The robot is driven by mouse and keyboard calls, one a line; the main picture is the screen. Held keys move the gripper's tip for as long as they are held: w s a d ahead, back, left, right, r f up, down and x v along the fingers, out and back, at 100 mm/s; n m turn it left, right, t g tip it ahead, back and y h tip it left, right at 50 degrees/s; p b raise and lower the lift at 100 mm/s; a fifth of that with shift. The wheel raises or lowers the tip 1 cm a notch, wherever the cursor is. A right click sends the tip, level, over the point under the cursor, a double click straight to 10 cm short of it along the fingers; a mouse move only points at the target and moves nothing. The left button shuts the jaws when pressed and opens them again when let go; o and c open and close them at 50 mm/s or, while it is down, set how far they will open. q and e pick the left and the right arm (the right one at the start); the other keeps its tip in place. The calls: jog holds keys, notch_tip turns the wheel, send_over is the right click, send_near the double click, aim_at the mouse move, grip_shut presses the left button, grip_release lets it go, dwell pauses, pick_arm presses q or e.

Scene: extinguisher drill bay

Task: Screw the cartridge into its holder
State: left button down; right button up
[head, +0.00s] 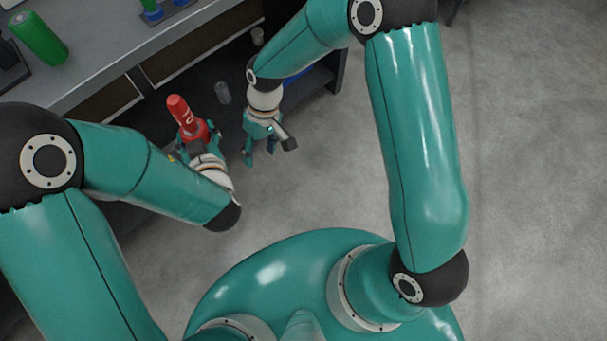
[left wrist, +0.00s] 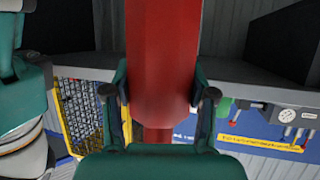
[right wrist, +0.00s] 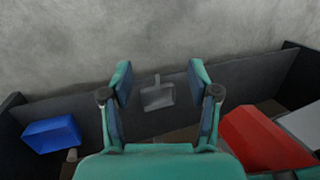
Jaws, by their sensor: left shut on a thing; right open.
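My left gripper (head: 198,134) is shut on a red cylinder (head: 181,110) with a white mark, held tilted near the bench. In the left wrist view the red body (left wrist: 162,60) passes between both fingers. My right gripper (head: 260,152) is open and empty, to the right of the red cylinder. The red body (right wrist: 262,140) shows at lower right there.
A grey bench (head: 110,55) runs along the upper left, with a green cylinder (head: 38,38) lying on it. A small pale cylinder (head: 257,37) and a blue box (right wrist: 52,133) are at the dark lower shelf. The concrete floor (head: 530,150) at right is clear.

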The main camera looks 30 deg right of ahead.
pick_arm(q)
jog(key=shift+r, duration=0.1)
pick_arm(e)
jog(key=s+d+f+m+t+y, duration=0.1)
jog(key=s+d+f+m, duration=0.4)
jog(key=s+f, duration=0.7)
jog(key=shift+s+d+t, duration=0.15)
jog(key=shift+s+t, duration=0.45)
jog(key=shift+t, duration=0.2)
pick_arm(q)
jog(key=shift+w+a+r, duration=0.25)
jog(key=shift+w+r, duration=0.05)
jog(key=shift+w, duration=0.05)
jog(key=w+a+r+n+y, duration=0.1)
jog(key=w+a+r+y, duration=0.1)
jog(key=a, duration=0.5)
jog(key=w+a+r+n+y, duration=0.2)
jog(key=w+a+r, duration=0.2)
jog(key=a, duration=0.4)
jog(key=shift+w+r, duration=0.3)
jog(key=shift+r, duration=0.25)
jog(key=shift+d, duration=0.1)
